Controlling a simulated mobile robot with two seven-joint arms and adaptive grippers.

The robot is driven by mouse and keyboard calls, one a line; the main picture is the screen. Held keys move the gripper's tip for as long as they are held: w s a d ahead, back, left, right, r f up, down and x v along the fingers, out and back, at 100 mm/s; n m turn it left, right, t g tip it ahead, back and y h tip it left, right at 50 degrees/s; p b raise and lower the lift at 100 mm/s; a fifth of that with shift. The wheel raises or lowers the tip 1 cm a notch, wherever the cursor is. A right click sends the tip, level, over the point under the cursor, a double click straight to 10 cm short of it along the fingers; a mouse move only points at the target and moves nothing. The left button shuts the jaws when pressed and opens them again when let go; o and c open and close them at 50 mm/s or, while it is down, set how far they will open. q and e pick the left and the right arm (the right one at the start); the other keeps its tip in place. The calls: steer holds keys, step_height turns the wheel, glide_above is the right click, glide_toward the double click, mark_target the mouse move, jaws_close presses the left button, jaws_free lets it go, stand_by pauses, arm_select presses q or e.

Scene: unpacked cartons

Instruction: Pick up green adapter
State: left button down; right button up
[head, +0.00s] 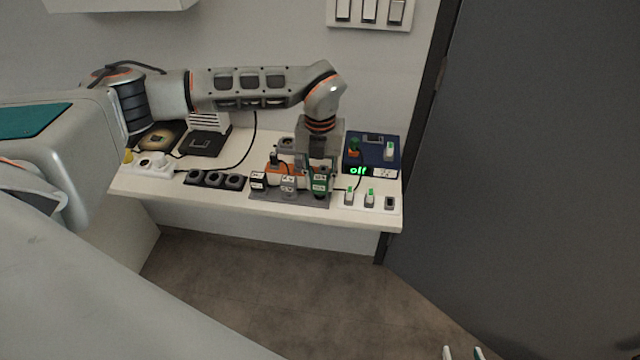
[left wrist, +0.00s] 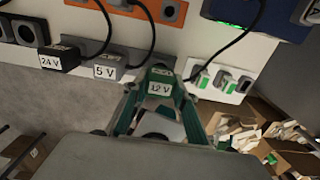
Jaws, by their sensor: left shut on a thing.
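The green adapter (head: 320,187), labelled 12 V, is at the right end of a row of adapters on a grey holder (head: 290,200) near the table's front edge. It also shows in the left wrist view (left wrist: 160,83), between my fingertips. My left gripper (head: 319,172) reaches down from above and is shut on it. I cannot tell whether the adapter still touches the holder. A black 24 V adapter (left wrist: 60,58) and a grey 5 V adapter (left wrist: 108,68) are to its left. Two tips of my right gripper (head: 462,353) show apart at the bottom edge.
A blue box (head: 386,172) with a green display stands behind on the right. A white switch strip (head: 370,200) lies at the front right. Black sockets (head: 213,180) are at the left. Cables run near the adapters. A dark door (head: 540,170) is at the right.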

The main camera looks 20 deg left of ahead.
mark_target(320, 177)
arm_select(q)
step_height(320, 177, up, 18)
steer(key=shift+b, duration=0.45)
